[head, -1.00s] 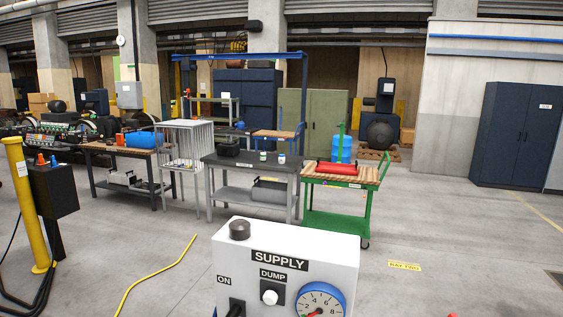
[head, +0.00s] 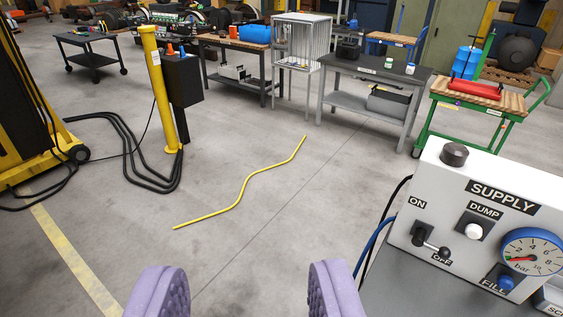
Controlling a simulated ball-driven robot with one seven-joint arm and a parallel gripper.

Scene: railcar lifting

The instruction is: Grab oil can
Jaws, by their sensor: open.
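My gripper (head: 245,289) shows at the bottom of the head view as two purple ribbed fingers, spread wide apart with only bare floor seen between them. It is open and empty. I cannot pick out an oil can for certain in this view. Small containers (head: 389,63) stand on the grey workbench (head: 347,68) at the upper right, too small to identify. A red item (head: 473,89) lies on the green cart (head: 446,131) to its right.
A white supply panel (head: 470,170) with switches and a gauge stands close at the right. A yellow hose (head: 240,193) lies on the floor ahead. A yellow post (head: 157,90) and black cables (head: 150,181) are at the left.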

